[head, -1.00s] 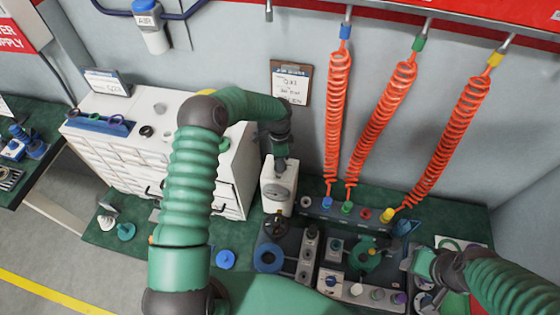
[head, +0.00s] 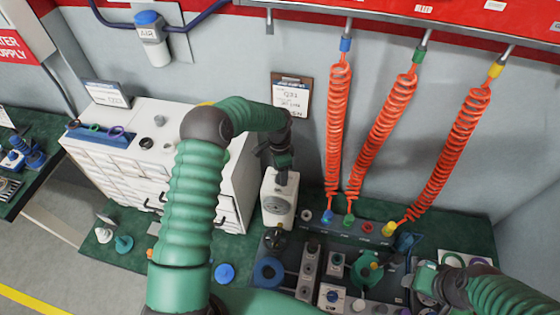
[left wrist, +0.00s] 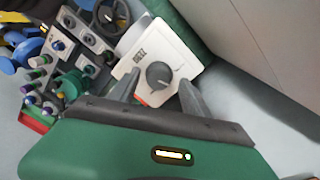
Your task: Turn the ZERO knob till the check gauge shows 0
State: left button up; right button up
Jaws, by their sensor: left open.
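The white check gauge box (head: 279,185) stands at the back of the dark bench, with a round dial on its front. The dial's reading is too small to tell. In the left wrist view, the grey ZERO knob (left wrist: 159,76) sits on the white top face beside its lettering. My left gripper (head: 283,169) is above the box. In the left wrist view my left gripper (left wrist: 160,80) is open, its fingers either side of the knob; contact cannot be told. My right gripper (head: 425,281) is at the lower right, its jaws unclear.
A white drawer cabinet (head: 120,160) stands left of the gauge. Three orange coiled hoses (head: 383,120) hang to the right down to a port block. Valves and a black handwheel (head: 275,238) crowd the bench in front.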

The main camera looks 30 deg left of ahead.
pick_arm(q)
notch_tip(320, 180, up, 16)
jog(key=b, duration=0.2)
jog(key=shift+w+a, duration=0.25)
jog(key=shift+a, duration=0.05)
jog(key=shift+f, duration=0.1)
